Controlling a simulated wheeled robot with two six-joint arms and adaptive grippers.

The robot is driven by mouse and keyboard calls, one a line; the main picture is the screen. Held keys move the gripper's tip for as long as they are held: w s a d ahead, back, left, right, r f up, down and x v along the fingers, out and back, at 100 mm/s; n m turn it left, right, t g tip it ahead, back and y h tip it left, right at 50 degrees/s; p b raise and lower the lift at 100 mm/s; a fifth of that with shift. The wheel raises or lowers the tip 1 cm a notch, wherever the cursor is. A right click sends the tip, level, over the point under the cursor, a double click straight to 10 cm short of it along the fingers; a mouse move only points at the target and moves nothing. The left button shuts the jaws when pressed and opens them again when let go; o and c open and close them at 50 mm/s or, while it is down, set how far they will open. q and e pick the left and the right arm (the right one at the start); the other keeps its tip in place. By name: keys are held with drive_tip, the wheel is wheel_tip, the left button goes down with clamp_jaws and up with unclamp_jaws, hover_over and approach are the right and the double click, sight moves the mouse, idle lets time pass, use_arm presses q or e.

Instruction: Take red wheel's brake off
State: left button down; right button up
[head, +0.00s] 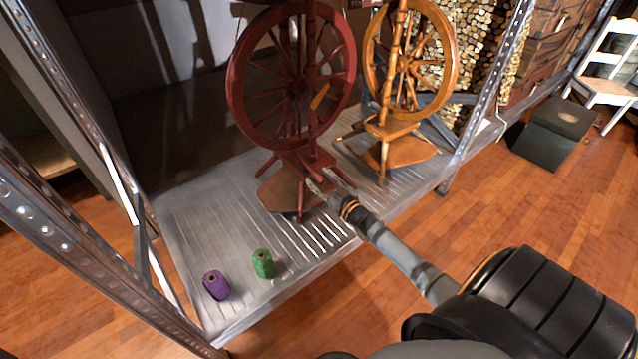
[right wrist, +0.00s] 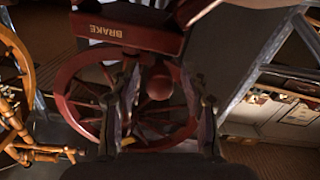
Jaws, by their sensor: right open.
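The red spinning wheel (head: 235,88) stands upright on the metal shelf in the head view. Its red base and treadle (head: 283,190) are at the bottom, beside my right gripper (head: 325,185). In the right wrist view a dark red block (right wrist: 150,37) carries the word BRAKE, upside down. A round red knob (right wrist: 159,86) sticks out below the block. My right gripper's two fingers are apart, one on each side of the knob in that view; I cannot tell whether they touch it. My left gripper is not in view.
An orange-brown spinning wheel (head: 447,62) stands to the right on the shelf. A purple spool (head: 216,285) and a green spool (head: 263,263) stand at the front left. Metal posts (head: 487,85) frame the shelf. A dark box (head: 557,133) and white chair (head: 608,88) are at the right.

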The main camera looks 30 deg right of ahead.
drive_tip(key=shift+w, duration=0.45)
clamp_jaws()
